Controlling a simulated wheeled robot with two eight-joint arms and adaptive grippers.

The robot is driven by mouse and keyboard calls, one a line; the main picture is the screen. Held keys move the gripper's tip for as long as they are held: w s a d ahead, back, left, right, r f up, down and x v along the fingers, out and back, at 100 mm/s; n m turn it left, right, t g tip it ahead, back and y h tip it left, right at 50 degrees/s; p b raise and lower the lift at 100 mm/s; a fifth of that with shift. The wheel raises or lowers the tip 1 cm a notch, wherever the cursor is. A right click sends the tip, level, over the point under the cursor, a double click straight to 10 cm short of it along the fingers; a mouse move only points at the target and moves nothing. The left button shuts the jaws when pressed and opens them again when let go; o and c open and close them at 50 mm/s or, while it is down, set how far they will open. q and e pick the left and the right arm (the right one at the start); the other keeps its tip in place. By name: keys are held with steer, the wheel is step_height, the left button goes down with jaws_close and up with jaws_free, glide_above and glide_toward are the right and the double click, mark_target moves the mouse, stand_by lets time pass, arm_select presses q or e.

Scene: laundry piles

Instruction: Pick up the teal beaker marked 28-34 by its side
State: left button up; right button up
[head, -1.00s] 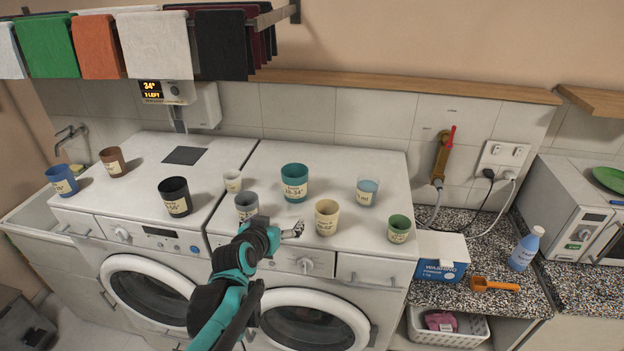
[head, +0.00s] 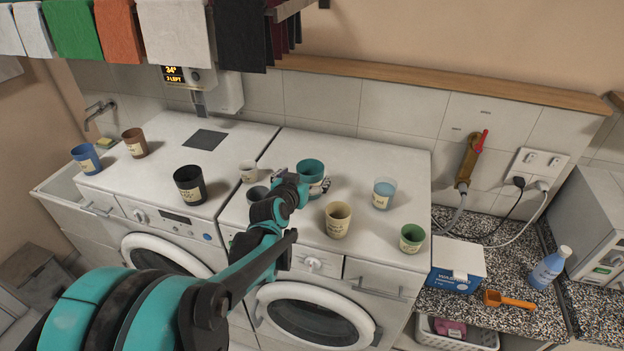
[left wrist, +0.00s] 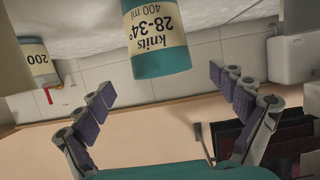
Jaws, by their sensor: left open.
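The teal beaker (head: 311,169) stands upright on the right-hand white machine. In the left wrist view the teal beaker (left wrist: 159,45) shows its cream label "knits 28-34° 400 ml", ahead of the fingers and roughly centred between them. My left gripper (head: 308,186) is at the front of the beaker in the head view, low beside its wall, and partly hides its lower part. In the left wrist view the left gripper (left wrist: 160,82) is open with purple-padded fingers spread wide and nothing held. I cannot tell whether a finger touches the beaker. My right gripper is not in view.
A black beaker (head: 189,185) stands on the left machine. Towels hang above.

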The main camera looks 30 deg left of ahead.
mark_target(313, 167)
arm_select(q)
steer(key=x, duration=0.5)
steer(key=shift+w+a+f, duration=0.15)
steer(key=shift+w+f, duration=0.05)
steer(key=shift+w, duration=0.1)
steer(key=shift+s, duration=0.1)
steer(key=c, duration=1.2)
